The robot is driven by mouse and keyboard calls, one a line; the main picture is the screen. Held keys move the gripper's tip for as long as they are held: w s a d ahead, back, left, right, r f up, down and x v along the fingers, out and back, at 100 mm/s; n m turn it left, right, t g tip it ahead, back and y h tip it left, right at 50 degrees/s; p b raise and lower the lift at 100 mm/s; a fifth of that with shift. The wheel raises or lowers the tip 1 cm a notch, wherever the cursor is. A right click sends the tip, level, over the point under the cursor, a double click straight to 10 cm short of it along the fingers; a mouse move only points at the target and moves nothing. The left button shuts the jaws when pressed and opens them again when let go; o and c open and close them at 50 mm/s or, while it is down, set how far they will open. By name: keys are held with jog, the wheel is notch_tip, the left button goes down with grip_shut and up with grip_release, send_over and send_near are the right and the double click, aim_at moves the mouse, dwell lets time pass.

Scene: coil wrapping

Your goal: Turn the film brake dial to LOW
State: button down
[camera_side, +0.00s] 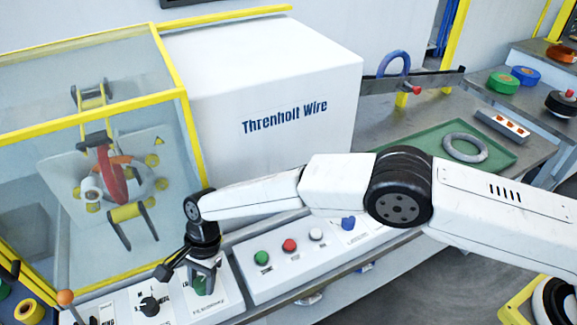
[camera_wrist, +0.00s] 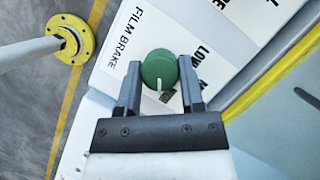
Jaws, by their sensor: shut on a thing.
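The film brake dial is a round green knob with a white pointer line (camera_wrist: 159,70), on a white panel marked FILM BRAKE (camera_wrist: 125,38). The pointer line points down in the wrist view, towards my gripper's body. A LOW label (camera_wrist: 203,54) is printed to the right of the dial, partly hidden by a finger. My gripper (camera_wrist: 160,82) is shut on the dial, with one dark finger on each side. In the side view my gripper (camera_side: 202,277) reaches down onto the panel, and the green dial (camera_side: 200,286) shows partly between the fingers.
A black knob (camera_side: 150,306) and an orange-tipped lever (camera_side: 65,298) stand left of my gripper. A panel to the right has green (camera_side: 261,257), red (camera_side: 289,245) and white (camera_side: 316,234) buttons and a blue knob (camera_side: 348,223). A yellow-framed guard (camera_side: 188,130) rises behind.

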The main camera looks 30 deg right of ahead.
aim_at(199, 288)
jog(key=shift+n, duration=0.5)
jog(key=shift+c, duration=1.1)
grip_release()
jog(key=shift+r, duration=0.15)
jog(key=shift+r, duration=1.6)
jog(key=s+d+r, duration=0.9)
jog(key=s, duration=0.1)
jog(key=shift+s+r, duration=0.2)
jog(key=shift+r, duration=0.1)
